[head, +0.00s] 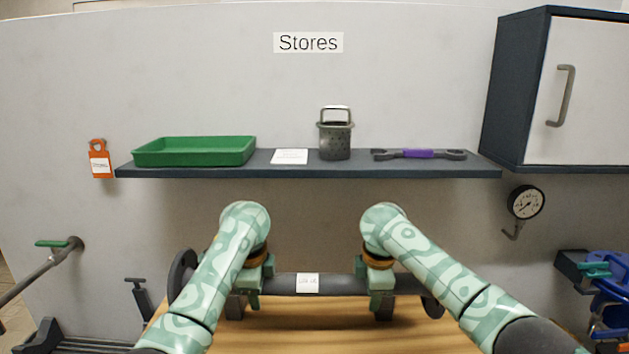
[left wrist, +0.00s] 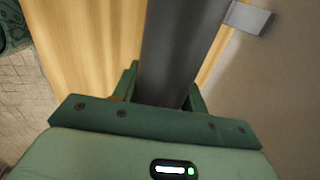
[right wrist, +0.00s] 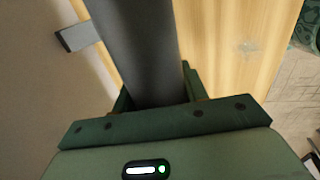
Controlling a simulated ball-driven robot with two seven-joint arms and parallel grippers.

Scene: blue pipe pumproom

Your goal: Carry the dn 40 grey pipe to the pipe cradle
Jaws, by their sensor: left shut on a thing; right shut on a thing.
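Dark blocks (head: 235,306) show below the pipe near each gripper. I cannot tell if they are the cradle or touch the pipe.
A wall shelf (head: 310,171) above holds a green tray (head: 195,151), a perforated grey pot (head: 335,138) and a purple-handled wrench (head: 418,154). A wall cabinet (head: 560,95) and a gauge (head: 526,202) are at right. The wooden bench top (head: 310,325) in front of the pipe looks clear.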

